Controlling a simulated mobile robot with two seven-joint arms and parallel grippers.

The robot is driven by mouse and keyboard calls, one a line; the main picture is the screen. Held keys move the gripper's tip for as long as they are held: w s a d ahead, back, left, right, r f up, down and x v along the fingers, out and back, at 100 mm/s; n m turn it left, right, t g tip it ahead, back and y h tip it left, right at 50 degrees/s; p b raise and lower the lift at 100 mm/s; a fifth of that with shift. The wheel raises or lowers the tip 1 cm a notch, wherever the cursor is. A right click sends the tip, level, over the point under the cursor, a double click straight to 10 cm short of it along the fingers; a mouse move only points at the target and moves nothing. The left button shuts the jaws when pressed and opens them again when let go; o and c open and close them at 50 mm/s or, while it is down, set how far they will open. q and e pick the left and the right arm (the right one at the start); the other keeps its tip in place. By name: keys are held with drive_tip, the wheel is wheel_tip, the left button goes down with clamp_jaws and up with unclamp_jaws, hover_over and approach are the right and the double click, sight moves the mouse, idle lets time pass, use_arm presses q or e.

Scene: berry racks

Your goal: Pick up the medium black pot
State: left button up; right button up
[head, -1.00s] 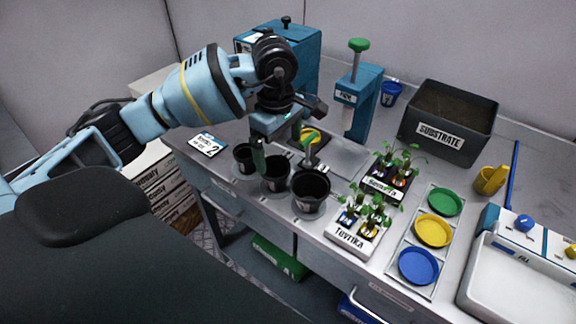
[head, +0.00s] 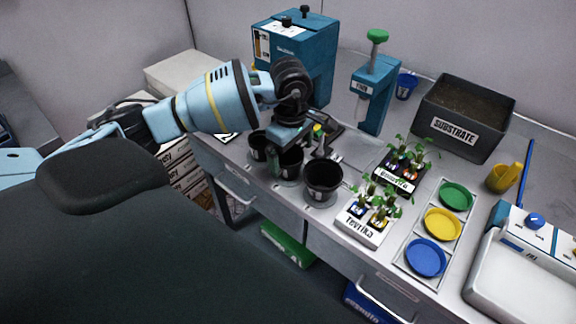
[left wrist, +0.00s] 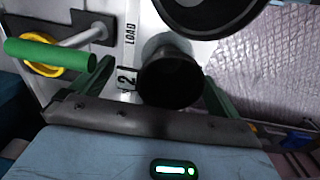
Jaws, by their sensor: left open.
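The medium black pot (head: 291,166) is the middle one of three black pots standing in a row along the bench's front edge. My left gripper (head: 298,152) is open and low over this pot, with one green finger on its left and the other on its right. In the left wrist view the pot (left wrist: 171,80) stands upright between the two green fingers, next to a label "2". I cannot tell whether a finger touches it. My gripper hides part of the pot in the head view. My right gripper is not in view.
The small black pot (head: 257,146) is close on the left and the large black pot (head: 323,180) close on the right. Seedling trays (head: 362,231), coloured saucers (head: 443,224) and the substrate box (head: 462,141) stand to the right. Blue machines are behind.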

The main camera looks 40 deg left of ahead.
use_arm(q)
drive_tip(key=shift+f, duration=0.7)
drive_tip(key=c, duration=0.9)
drive_tip(key=shift+o, duration=0.2)
drive_tip(key=shift+r, duration=0.15)
drive_tip(key=shift+r, duration=0.6)
wheel_tip(320, 180, up, 2)
drive_tip(key=shift+s+r, duration=0.1)
drive_tip(key=s+a+r+b, duration=0.1)
drive_tip(key=s, duration=1.4)
drive_tip(key=shift+s+r+b, duration=0.2)
drive_tip(key=shift+s+b, duration=0.1)
drive_tip(key=shift+s, duration=0.1)
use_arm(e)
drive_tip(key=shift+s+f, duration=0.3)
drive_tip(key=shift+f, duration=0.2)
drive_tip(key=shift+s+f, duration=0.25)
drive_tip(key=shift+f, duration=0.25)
